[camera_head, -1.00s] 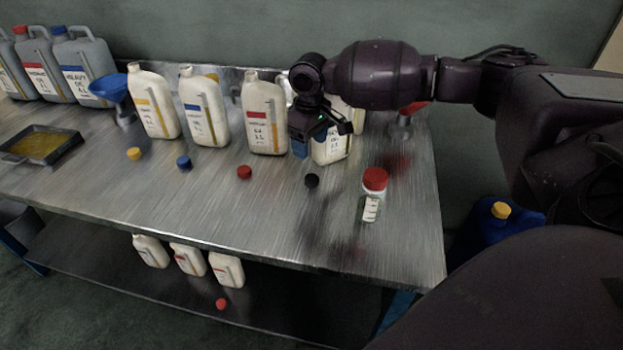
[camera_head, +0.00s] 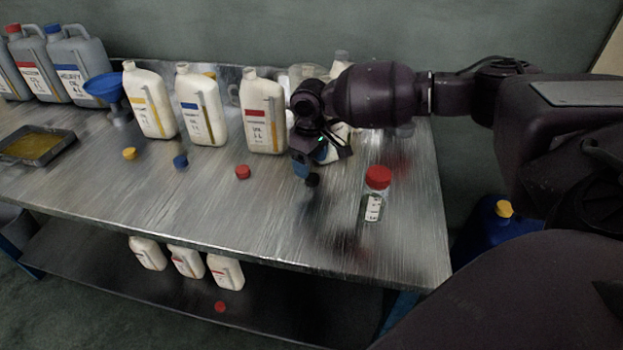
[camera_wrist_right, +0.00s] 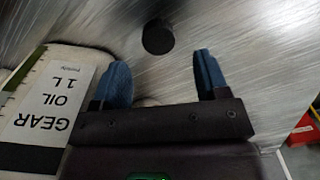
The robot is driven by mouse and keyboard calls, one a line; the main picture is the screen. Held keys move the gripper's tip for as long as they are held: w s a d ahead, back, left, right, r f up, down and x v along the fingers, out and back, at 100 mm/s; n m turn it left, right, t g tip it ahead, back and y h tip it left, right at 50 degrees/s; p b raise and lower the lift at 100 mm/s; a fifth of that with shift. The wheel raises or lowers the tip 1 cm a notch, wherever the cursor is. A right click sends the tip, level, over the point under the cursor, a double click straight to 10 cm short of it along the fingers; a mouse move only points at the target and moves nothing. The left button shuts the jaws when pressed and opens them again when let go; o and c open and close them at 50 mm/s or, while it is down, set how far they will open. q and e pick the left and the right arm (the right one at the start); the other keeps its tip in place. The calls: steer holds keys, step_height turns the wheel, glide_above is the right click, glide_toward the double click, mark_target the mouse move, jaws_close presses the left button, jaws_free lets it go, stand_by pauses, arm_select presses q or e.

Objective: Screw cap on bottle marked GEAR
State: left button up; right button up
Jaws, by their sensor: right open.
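The white bottle marked GEAR (camera_wrist_right: 50,112) stands at the left of the right wrist view, its label upside down there. In the head view it is mostly hidden behind my right gripper. A black cap (camera_wrist_right: 158,37) lies on the metal table, ahead of and between the blue fingertips in the wrist view. The cap (camera_head: 312,180) also shows just beside the gripper in the head view. My right gripper (camera_wrist_right: 160,72) is open and empty, pointing down beside the bottle and not touching the cap. My left gripper is not in view.
Red (camera_head: 242,172), blue (camera_head: 181,162) and yellow (camera_head: 129,153) caps lie left on the table, before white bottles. A red-lidded jar (camera_head: 376,195) stands right of my gripper. The front of the table (camera_head: 260,220) is clear.

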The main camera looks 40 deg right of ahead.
mark_target(312, 180)
step_height(312, 180, down, 5)
steer(key=shift+r+b, duration=0.15)
steer(key=shift+b, duration=0.4)
steer(key=shift+r, duration=0.1)
steer(key=c, duration=1)
